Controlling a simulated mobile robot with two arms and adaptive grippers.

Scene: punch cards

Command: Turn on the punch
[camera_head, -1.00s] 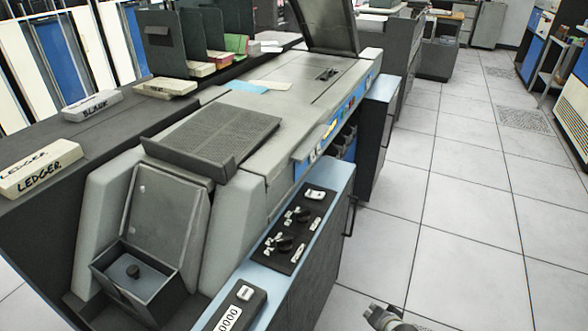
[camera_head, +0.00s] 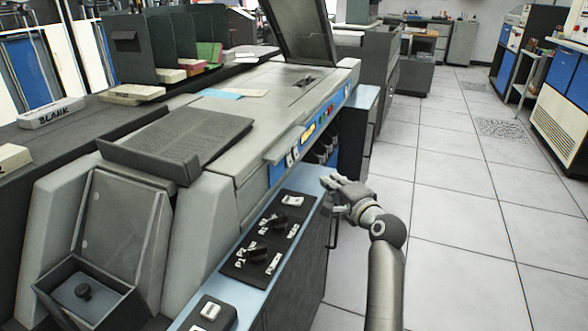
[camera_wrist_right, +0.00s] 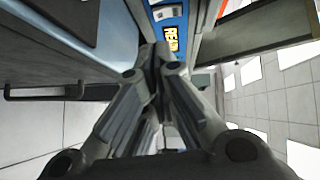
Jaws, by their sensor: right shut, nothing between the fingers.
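The punch (camera_head: 225,150) is a large grey machine with a sloped grey plate and a blue strip of coloured buttons along its right side. A black switch panel (camera_head: 268,238) with dark knobs and a white switch (camera_head: 292,201) lies on the light blue ledge at its front right. My right gripper (camera_head: 328,181) is shut and empty, just beyond the far end of the panel and near the ledge's edge. My left gripper is not in view.
A counter box with a white switch (camera_head: 208,312) sits at the near end of the ledge. Card boxes, one marked "BLANK" (camera_head: 55,110), lie on the dark desk at left. The tiled floor (camera_head: 455,220) at right is clear. A cabinet handle (camera_head: 334,232) sticks out below the ledge.

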